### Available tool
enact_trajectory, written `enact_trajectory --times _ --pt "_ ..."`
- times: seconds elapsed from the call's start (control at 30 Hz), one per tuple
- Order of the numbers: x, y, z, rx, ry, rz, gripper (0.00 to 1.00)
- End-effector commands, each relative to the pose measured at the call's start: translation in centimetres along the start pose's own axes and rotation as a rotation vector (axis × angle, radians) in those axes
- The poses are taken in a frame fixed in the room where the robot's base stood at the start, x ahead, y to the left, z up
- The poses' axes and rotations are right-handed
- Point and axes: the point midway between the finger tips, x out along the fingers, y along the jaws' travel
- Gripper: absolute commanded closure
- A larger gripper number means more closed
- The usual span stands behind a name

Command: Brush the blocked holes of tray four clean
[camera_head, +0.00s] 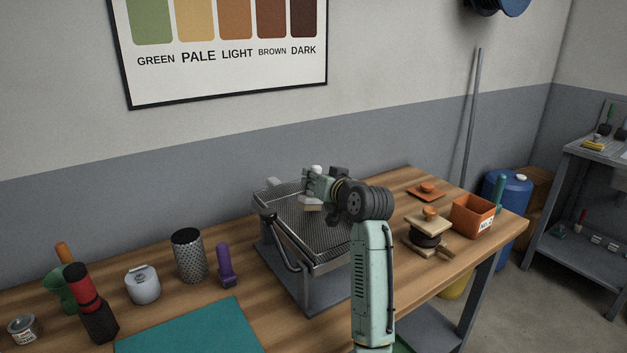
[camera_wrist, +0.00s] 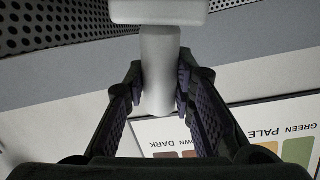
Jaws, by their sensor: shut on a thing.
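A perforated metal tray (camera_head: 304,230) sits in a grey frame on the wooden bench. Blocked holes cannot be made out at this size, and no tray number is readable. My gripper (camera_head: 314,190) is over the tray's far part, shut on a pale brush (camera_head: 309,206). The brush's block end shows just above or at the mesh; whether it touches cannot be told. In the wrist view my gripper (camera_wrist: 160,95) has its fingers on both sides of the brush's round grey handle (camera_wrist: 160,65). The wider block lies toward the perforated sheet (camera_wrist: 60,22). My arm hides the tray's right side.
Left of the tray stand a purple-handled tool (camera_head: 225,265), a perforated cylinder (camera_head: 189,256) and a white canister (camera_head: 143,285). A teal mat (camera_head: 190,332) lies in front. An orange box (camera_head: 472,217) and a wood-topped dark round object (camera_head: 428,232) stand to the right.

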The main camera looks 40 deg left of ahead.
Motion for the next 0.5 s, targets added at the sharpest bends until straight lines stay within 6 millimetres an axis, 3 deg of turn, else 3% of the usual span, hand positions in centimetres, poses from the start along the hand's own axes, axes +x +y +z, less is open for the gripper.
enact_trajectory --times 0.5 --pt "-1.1 -1.3 -4.6 -0.002 0.002 0.0 1.0"
